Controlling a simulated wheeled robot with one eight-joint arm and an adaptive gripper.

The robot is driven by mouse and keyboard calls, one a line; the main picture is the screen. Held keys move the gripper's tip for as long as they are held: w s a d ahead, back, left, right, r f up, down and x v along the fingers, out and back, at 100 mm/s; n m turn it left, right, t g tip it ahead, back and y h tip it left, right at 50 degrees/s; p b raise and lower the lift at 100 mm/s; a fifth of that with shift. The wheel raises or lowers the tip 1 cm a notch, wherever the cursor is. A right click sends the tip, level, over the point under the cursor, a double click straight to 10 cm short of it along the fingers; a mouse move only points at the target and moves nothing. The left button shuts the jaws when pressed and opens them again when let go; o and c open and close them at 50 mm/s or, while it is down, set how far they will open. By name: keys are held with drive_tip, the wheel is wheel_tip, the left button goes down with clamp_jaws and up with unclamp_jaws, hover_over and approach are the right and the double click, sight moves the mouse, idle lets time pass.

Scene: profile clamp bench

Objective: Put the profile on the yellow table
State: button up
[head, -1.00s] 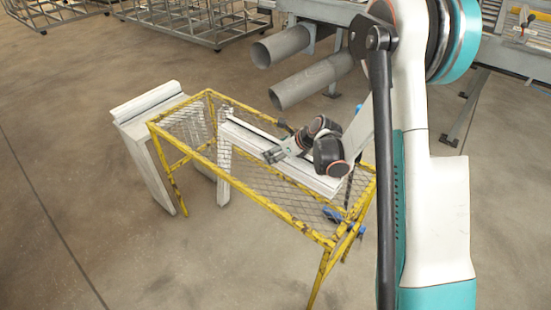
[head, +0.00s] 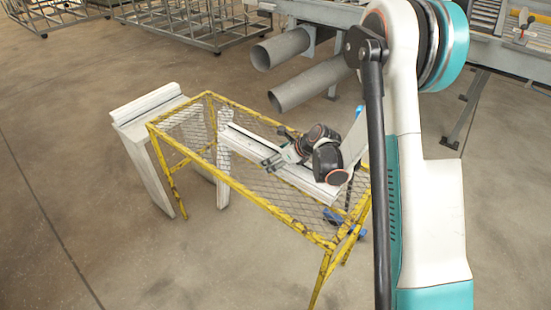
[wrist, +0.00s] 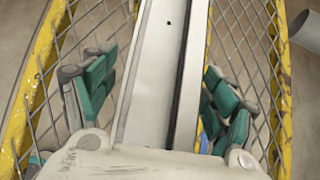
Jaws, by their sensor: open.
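The profile (head: 307,184) is a long, pale grey bar with a lengthwise groove. It lies flat along the mesh top of the yellow table (head: 244,191), inside the raised yellow frame, and appears to rest on the mesh. My gripper (head: 272,162) is low over the profile, near its middle. In the wrist view the profile (wrist: 158,55) runs between my open green-padded fingers, with a gap visible on each side. The yellow rim (wrist: 38,65) and mesh flank it there. My wrist hides part of the profile in the head view.
A white stand (head: 155,108) with a ledge on top stands beside the table's left end. Grey pipes (head: 312,88) stick out from a rack behind the table. Wheeled metal frames (head: 185,20) stand at the back. The floor at front left is clear.

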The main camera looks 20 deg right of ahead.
drive_tip(key=p+v, duration=0.4)
drive_tip(key=v, duration=0.8)
drive_tip(key=shift+s+r, duration=0.1)
drive_tip(key=shift+r, duration=0.05)
